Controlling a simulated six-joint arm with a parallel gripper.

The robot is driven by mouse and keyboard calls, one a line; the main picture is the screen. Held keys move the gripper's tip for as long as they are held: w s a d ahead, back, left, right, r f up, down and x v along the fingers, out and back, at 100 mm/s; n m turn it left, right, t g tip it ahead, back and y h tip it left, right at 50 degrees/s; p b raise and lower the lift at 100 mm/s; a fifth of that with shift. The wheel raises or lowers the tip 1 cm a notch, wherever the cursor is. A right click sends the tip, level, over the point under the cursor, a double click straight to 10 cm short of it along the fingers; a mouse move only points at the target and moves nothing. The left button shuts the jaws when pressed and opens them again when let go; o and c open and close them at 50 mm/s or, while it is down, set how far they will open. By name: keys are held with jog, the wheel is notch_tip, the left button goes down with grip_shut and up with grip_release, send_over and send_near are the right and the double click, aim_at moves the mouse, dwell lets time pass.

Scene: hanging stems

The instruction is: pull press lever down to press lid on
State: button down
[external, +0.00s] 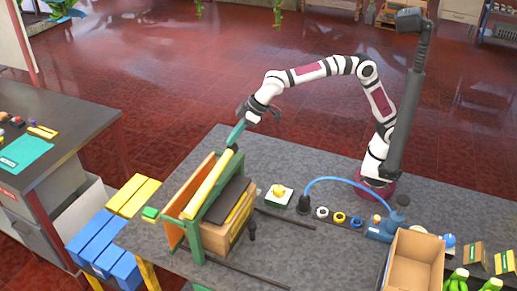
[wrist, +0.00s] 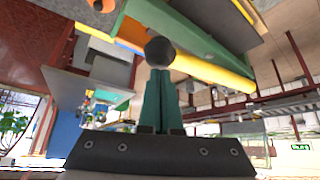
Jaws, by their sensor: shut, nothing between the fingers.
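The press has a green frame (external: 214,198) and a long yellow lever (external: 206,187), slanting up and away toward my arm. A dark round knob (wrist: 159,50) shows at my fingertips in the wrist view. My gripper (external: 232,145) is shut with nothing between its green fingers; its tips are at the lever's upper end. In the wrist view the gripper (wrist: 161,72) points at the knob; I cannot tell whether they touch. A wooden crate (external: 216,239) sits in the press with a dark panel (external: 227,199) at its top. Whether this panel is the lid is unclear.
A small white block with a yellow top (external: 279,194) and a blue hose (external: 335,180) lie right of the press. An open cardboard box (external: 414,262) stands at the front right. Dark rods lie on the grey table (external: 300,253). The table behind the press is clear.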

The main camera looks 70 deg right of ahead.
jog(key=shift+r, duration=2.1)
jog(key=s+d+f+m+g+h, duration=0.1)
jog(key=s+d+f+m, duration=0.15)
jog(key=s+d, duration=0.55)
jog(key=s+d+f+m+g+h, duration=0.1)
jog(key=s+d+m+g, duration=0.2)
jog(key=d, duration=0.9)
jog(key=s+d+f+m+g, duration=0.1)
jog(key=s+d+f+m, duration=0.2)
jog(key=s, duration=0.8)
jog(key=s+d+f+m+g, duration=0.1)
jog(key=s+d+f+m, duration=0.2)
jog(key=s, duration=0.8)
notch_tip(320, 180, down, 3)
jog(key=shift+d+f, duration=0.1)
jog(key=shift+d, duration=1.15)
